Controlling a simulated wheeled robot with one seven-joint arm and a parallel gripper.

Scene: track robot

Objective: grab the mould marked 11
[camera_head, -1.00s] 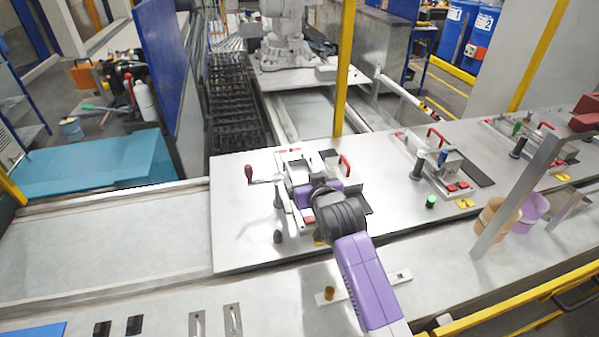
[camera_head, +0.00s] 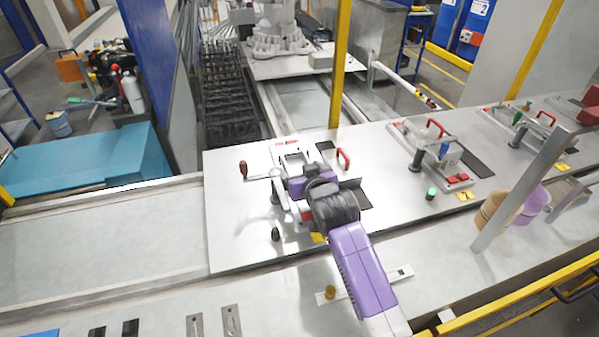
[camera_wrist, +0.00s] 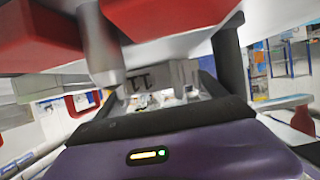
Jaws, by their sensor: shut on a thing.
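The mould is a grey metal block (camera_wrist: 165,76) in the wrist view, with a dark mark like 11 on its near face. My gripper (camera_wrist: 172,84) is around it, with a black finger showing at the right; the left finger is mostly hidden. In the head view, my gripper (camera_head: 298,170) reaches into the nearest clamp fixture (camera_head: 345,174) on the steel plate. My purple wrist and the fixture hide the mould there.
Red clamp parts (camera_wrist: 175,16) hang close over my gripper in the wrist view. A red-handled crank (camera_head: 243,169) is at the fixture's left. Another fixture (camera_head: 440,152) stands to the right. A yellow post (camera_head: 340,70) rises behind. The plate's left part is clear.

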